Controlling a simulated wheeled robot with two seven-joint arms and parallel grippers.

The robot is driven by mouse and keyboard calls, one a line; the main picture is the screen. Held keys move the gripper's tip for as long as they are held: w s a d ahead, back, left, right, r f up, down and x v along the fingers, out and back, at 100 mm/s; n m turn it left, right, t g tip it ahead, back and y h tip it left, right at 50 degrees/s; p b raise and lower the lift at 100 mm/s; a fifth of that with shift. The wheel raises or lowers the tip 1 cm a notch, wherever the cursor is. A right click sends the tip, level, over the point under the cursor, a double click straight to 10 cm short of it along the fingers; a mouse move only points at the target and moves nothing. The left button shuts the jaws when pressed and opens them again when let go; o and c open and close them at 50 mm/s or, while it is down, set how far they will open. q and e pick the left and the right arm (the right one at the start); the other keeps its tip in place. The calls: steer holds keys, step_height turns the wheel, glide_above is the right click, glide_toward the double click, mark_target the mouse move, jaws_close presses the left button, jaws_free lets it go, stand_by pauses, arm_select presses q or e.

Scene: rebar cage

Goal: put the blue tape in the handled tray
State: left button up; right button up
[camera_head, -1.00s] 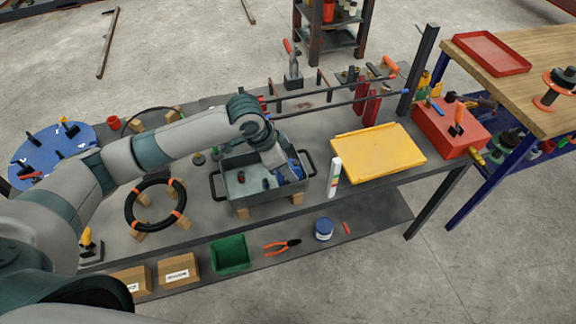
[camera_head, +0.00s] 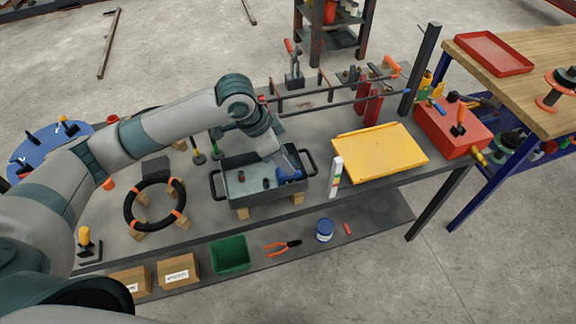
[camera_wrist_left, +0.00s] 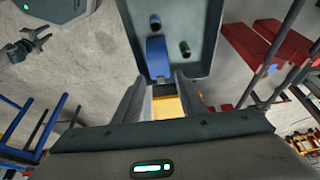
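The handled tray (camera_head: 240,196) is a grey open box with a handle at each end, standing on wooden blocks on the bench. The blue tape (camera_head: 289,174) is inside it, at its right end. It also shows in the left wrist view (camera_wrist_left: 157,52), just beyond my fingertips. My left gripper (camera_head: 286,163) comes down over the tray's right end, right by the tape. In the left wrist view its fingers (camera_wrist_left: 163,80) are apart with a clear gap between them, and the tape appears free of them. My right gripper is in neither view.
Small cylinders (camera_head: 239,181) stand in the tray. A black ring with orange bands (camera_head: 178,215) lies to its left. A white marker-like tube (camera_head: 335,178) and a yellow tray (camera_head: 375,152) are to its right. Dark bars on stands (camera_head: 320,108) run behind it.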

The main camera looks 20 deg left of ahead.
arm_select(q)
steer(key=b+v, duration=0.1)
steer(key=v, duration=0.7)
stand_by(0.6)
